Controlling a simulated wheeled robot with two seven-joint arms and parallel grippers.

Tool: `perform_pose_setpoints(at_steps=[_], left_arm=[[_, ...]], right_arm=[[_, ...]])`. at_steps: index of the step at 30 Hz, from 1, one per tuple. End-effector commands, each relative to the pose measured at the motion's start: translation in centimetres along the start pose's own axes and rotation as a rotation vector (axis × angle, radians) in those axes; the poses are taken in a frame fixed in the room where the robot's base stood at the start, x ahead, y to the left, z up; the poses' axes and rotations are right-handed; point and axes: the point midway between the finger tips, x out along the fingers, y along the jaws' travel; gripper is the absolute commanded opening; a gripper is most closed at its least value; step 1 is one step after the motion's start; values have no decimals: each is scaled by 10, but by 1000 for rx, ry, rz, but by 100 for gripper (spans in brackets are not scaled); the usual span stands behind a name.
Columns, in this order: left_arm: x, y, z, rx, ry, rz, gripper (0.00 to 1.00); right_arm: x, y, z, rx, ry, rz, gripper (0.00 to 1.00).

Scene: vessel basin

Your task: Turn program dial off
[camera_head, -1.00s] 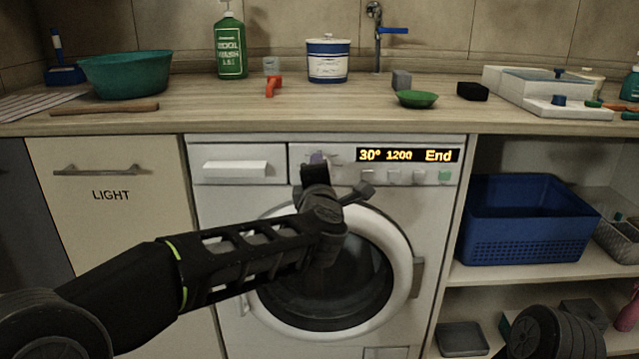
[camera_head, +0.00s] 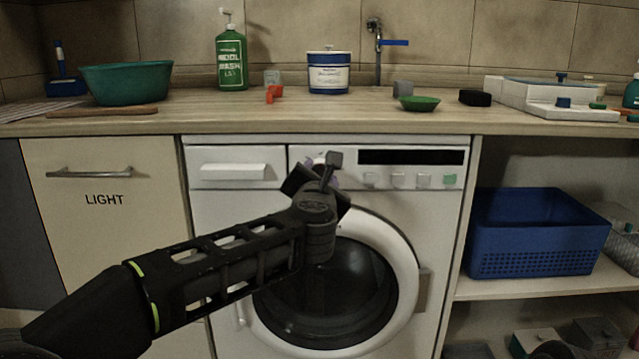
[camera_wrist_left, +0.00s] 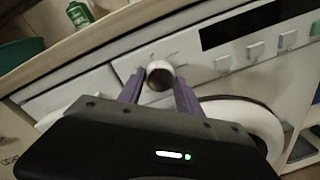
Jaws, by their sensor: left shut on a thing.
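The washing machine (camera_head: 235,205) stands under the counter, with its control panel along the top. The program dial (camera_wrist_left: 159,72) is a pale round knob with a dark face in the left wrist view. My left gripper (camera_wrist_left: 159,84) has its purple fingers on either side of the dial and is shut on it. In the head view my left gripper (camera_head: 322,172) covers most of the dial. The display (camera_head: 411,157) right of the dial is dark and shows no text. My right gripper is not in view.
Several small square buttons (camera_head: 397,180) sit under the display. The drawer handle (camera_head: 234,171) is left of the dial, and the round door (camera_head: 340,290) is below. A blue basket (camera_head: 535,235) stands on the right shelf. The counter edge (camera_head: 300,128) overhangs just above the panel.

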Motion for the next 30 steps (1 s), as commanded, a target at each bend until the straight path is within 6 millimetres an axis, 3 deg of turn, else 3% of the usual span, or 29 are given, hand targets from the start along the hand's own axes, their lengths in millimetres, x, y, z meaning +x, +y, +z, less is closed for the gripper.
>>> perform_pose_setpoints(at_steps=[16, 17, 24, 30], left_arm=[[0, -1, 0, -35, -3, -4, 1], [0, -1, 0, -35, -3, -3, 44], [0, 0, 0, -34, -3, -2, 63], [0, 0, 0, -33, -3, -1, 63]], right_arm=[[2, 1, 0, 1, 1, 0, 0], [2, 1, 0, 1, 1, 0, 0], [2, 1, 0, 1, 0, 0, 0], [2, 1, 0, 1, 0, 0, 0]])
